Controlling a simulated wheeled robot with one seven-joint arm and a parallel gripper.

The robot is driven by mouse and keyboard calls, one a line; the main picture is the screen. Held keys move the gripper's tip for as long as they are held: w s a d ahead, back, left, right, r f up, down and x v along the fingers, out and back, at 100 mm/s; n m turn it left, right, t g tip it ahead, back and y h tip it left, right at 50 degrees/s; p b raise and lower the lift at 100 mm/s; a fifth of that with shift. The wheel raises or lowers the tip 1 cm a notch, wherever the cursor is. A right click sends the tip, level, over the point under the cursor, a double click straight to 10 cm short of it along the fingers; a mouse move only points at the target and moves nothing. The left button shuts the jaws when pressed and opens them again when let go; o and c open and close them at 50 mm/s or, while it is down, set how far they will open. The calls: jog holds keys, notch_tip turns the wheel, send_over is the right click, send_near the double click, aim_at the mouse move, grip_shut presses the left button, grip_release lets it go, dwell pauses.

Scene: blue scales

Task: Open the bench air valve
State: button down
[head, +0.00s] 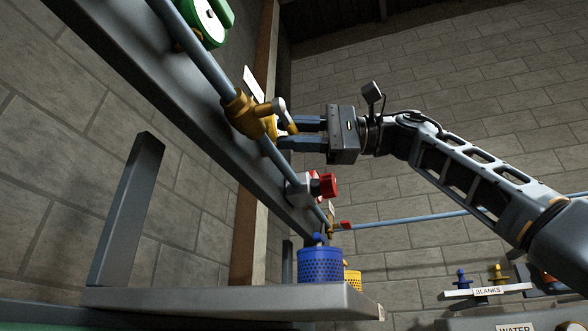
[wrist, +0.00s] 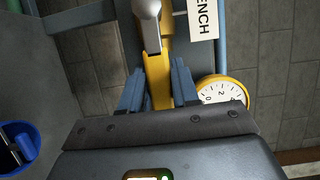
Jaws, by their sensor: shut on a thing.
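The bench air valve is a brass body (head: 245,115) on a blue sloping pipe (head: 205,55). A grey stem end (head: 280,104) and a yellow-brass handle stick out from it. In the wrist view, the yellow handle (wrist: 158,75) runs down between the blue fingers of my gripper (wrist: 157,90), below a grey rounded part (wrist: 147,12). My gripper (head: 284,134) reaches in from the right in the head view, shut on the handle. The handle's gripped end is partly hidden.
A yellow-rimmed gauge (wrist: 222,92) sits right of my fingers. A blue basket (head: 320,265) and a yellow basket (head: 352,281) stand on the shelf (head: 220,302) below.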

jog(key=c, duration=0.9)
grip_release()
jog(key=shift+d, duration=0.1)
jog(key=shift+w+d+b, duration=0.1)
jog(key=shift+d+b, duration=0.4)
jog(key=shift+d, duration=3.3)
